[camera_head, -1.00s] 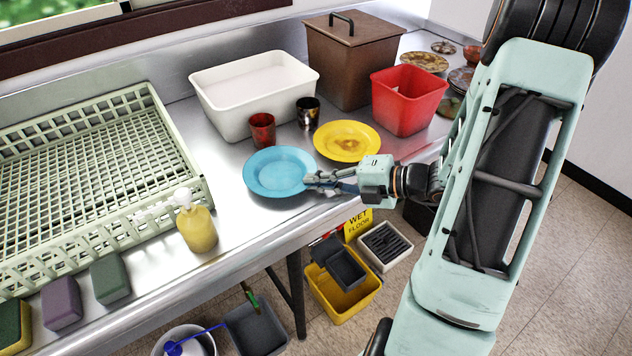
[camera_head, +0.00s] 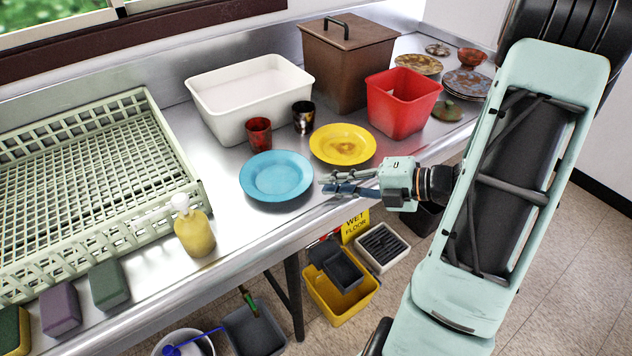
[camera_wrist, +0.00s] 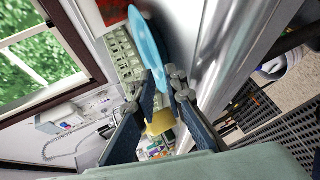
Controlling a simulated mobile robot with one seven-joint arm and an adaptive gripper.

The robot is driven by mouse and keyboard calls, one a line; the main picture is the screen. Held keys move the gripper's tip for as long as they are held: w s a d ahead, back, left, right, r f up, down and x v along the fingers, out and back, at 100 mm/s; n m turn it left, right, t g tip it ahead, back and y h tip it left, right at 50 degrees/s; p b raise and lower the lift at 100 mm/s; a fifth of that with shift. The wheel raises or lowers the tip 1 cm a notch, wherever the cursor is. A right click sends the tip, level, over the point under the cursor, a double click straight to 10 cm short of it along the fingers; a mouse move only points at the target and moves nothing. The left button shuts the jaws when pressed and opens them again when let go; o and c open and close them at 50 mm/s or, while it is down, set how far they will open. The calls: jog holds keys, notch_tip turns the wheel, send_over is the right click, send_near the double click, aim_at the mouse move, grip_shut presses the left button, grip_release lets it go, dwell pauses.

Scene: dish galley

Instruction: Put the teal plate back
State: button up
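The teal plate (camera_head: 276,175) lies flat on the metal counter, left of the yellow plate and in front of the red cup. In the wrist view, the teal plate (camera_wrist: 152,50) shows edge-on beyond my fingertips. My gripper (camera_head: 326,184) is just right of the teal plate, low over the counter's front edge, with a small gap to the rim. Its two fingers (camera_wrist: 164,78) are apart with nothing held between them.
A yellow plate (camera_head: 342,145), red cup (camera_head: 258,134), dark cup (camera_head: 303,117), white tub (camera_head: 245,125) and red bin (camera_head: 402,112) stand behind. A dish rack (camera_head: 196,204) and soap bottle (camera_head: 194,232) are left.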

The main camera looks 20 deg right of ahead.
jog(key=v, duration=0.7)
jog(key=shift+a, duration=0.1)
jog(key=shift+p, duration=0.3)
